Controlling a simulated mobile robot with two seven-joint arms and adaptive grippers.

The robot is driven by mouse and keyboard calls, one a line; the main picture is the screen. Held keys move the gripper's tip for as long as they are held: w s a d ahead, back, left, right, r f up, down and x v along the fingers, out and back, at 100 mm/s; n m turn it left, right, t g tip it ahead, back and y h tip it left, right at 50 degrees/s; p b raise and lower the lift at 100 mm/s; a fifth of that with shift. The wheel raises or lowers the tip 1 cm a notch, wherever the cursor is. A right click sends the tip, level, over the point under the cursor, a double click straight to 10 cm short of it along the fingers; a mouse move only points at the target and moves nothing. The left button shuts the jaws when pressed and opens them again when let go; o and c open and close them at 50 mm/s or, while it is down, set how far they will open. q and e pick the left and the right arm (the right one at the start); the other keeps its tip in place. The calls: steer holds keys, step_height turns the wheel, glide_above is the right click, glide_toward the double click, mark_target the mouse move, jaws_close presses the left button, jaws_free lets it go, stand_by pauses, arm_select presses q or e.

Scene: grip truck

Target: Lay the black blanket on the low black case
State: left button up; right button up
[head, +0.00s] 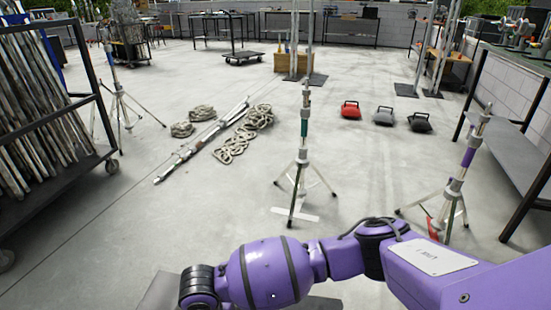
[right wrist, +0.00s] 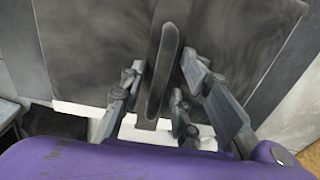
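My right gripper (right wrist: 162,68) shows in the right wrist view, its fingers spread on either side of a narrow dark bar or strap (right wrist: 166,70). Small gaps seem to show between the fingers and the bar. Behind it is a broad dark grey, mottled surface (right wrist: 95,60); I cannot tell whether this is the black blanket or the case. In the head view my purple right arm crosses the bottom, and its gripper is out of frame. No blanket or low case can be made out for sure there. My left gripper is not in view.
Light stands (head: 301,165) and (head: 452,190) rise just beyond my arm. Red, grey and black bags (head: 420,123) lie farther right. Coiled ropes (head: 232,148) and poles (head: 190,152) lie left of centre. A cart (head: 75,100) stands left and a bench (head: 510,150) right.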

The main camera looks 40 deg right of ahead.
step_height(320, 180, up, 13)
steer(key=p, duration=0.4)
steer(key=shift+f+p, duration=0.2)
steer(key=shift+p, duration=0.15)
steer(key=shift+w, duration=0.1)
